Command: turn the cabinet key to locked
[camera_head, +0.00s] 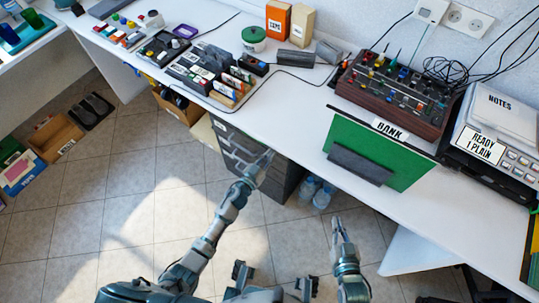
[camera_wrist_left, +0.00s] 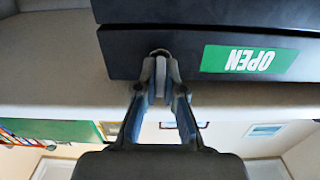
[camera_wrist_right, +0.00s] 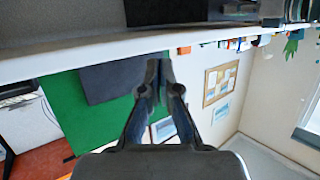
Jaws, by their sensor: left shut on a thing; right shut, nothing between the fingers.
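The dark cabinet (camera_head: 237,150) stands under the white desk, and its front also shows in the left wrist view (camera_wrist_left: 140,45). A green label (camera_wrist_left: 250,59) on it reads OPEN, upside down in that view. My left gripper (camera_head: 267,158) is at the cabinet front. In the left wrist view its fingertips (camera_wrist_left: 161,64) are shut on a small pale piece, taken to be the key (camera_wrist_left: 160,76). The fingers hide most of it, so its turn angle is unclear. My right gripper (camera_head: 340,222) is shut and empty in free air; it also shows in the right wrist view (camera_wrist_right: 158,70).
The white desk (camera_head: 285,103) runs above the cabinet. Water bottles (camera_head: 322,196) stand on the floor beside the cabinet. The tiled floor (camera_head: 110,215) in front is clear.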

